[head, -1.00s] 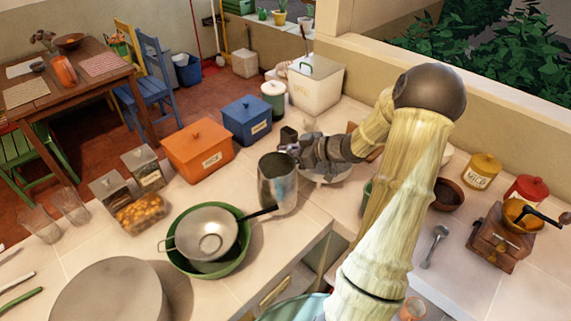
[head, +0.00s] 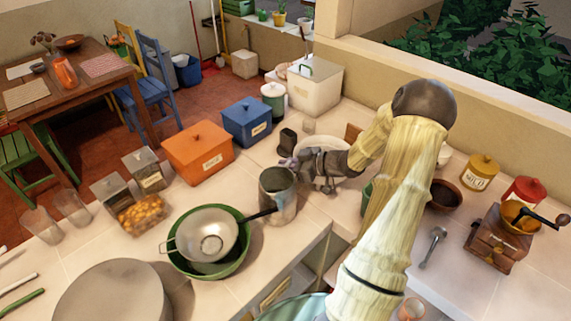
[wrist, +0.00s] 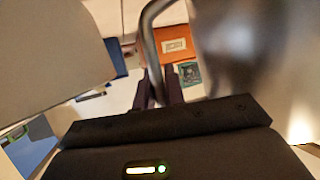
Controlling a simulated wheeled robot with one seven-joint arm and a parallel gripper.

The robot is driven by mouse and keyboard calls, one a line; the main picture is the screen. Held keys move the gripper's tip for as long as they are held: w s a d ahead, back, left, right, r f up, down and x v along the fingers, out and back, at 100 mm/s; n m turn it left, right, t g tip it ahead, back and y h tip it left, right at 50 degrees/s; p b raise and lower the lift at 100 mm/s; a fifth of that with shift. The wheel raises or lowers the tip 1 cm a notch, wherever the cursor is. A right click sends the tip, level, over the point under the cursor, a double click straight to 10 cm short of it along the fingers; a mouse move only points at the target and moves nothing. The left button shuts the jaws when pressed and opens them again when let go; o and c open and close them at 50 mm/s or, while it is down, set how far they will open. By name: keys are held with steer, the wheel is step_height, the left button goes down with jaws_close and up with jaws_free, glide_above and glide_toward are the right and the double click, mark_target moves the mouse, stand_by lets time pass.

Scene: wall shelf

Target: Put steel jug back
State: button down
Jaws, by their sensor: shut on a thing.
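The steel jug (head: 279,203) is upright over the counter, just right of the green bowl. My gripper (head: 289,164) is at its upper side and is shut on its handle. In the wrist view the curved metal handle (wrist: 151,42) runs down between the dark fingers (wrist: 158,92). The jug's blurred body (wrist: 250,50) fills the right of that view. I cannot tell whether the jug's base touches the counter.
A green bowl (head: 238,262) holds a strainer (head: 207,236) whose dark handle reaches to the jug. Orange (head: 198,152) and blue (head: 247,122) canisters stand behind. A white bowl (head: 312,146) is partly hidden by my gripper. The counter's front edge is close below the jug.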

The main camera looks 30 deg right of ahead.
steer(key=c, duration=1.5)
jaws_free()
steer(key=shift+f, duration=0.1)
steer(key=shift+s+f+b, duration=0.15)
steer(key=shift+f+b, duration=0.15)
steer(key=shift+b, duration=0.35)
steer(key=v, duration=0.7)
steer(key=shift+d+r, duration=0.15)
steer(key=shift+r, duration=0.15)
